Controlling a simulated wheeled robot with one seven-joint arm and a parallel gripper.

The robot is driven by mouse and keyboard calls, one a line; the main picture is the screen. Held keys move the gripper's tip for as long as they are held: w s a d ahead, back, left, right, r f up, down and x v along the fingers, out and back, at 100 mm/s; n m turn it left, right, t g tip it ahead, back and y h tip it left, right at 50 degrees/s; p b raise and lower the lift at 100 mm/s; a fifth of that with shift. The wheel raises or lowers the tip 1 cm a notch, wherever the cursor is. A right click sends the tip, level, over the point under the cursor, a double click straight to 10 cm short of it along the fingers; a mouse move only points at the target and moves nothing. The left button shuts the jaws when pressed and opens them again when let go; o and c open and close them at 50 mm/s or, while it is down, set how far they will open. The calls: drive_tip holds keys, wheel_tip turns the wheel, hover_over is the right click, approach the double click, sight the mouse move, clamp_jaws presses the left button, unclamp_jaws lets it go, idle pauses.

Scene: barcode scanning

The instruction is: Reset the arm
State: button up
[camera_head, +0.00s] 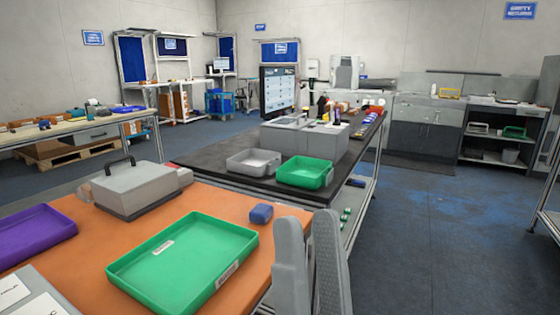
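My gripper (308,222) shows at the bottom centre, with two grey fingers pointing up. They stand close together with a thin gap at the tips, and the angle hides how far apart they are. Nothing shows held between them. The fingers are in front of the right edge of an orange-topped table (105,238). A small blue item (261,214) lies on that table, left of the fingertips. A green tray (185,262) with white labels looks empty there, left of the gripper.
A purple tray (32,234) and a grey case (135,188) share the orange table. Behind, a black-topped bench (215,158) holds a grey bin (253,162), a green bin (305,172) and a monitor (278,90). Open blue floor (420,235) lies to the right.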

drive_tip(key=s+d+f+n+g+y, duration=0.1)
drive_tip(key=s+d+f+n+g, duration=0.15)
drive_tip(key=f, duration=0.55)
drive_tip(key=s+d+f+n+g+y, duration=0.1)
drive_tip(key=d+f+n+g, duration=0.25)
drive_tip(key=f, duration=0.35)
drive_tip(key=s+d+f+n+g+y, duration=0.1)
drive_tip(key=s+d+f+n+g, duration=0.2)
drive_tip(key=f, duration=0.5)
drive_tip(key=s+d+f+m+g+h, duration=0.2)
drive_tip(key=s+d+f+g+h, duration=0.15)
drive_tip(key=s+f, duration=0.4)
drive_tip(key=s+d+f+m+g+h, duration=0.2)
drive_tip(key=s+d+f+h, duration=0.35)
drive_tip(key=s, duration=0.25)
wheel_tip(320, 180, up, 14)
drive_tip(key=p, duration=1.4)
drive_tip(key=shift+s+a+m, duration=0.15)
drive_tip(key=shift+a+m, duration=0.1)
drive_tip(key=shift+m, duration=0.05)
drive_tip(key=shift+a+g, duration=0.1)
drive_tip(key=shift+g, duration=0.15)
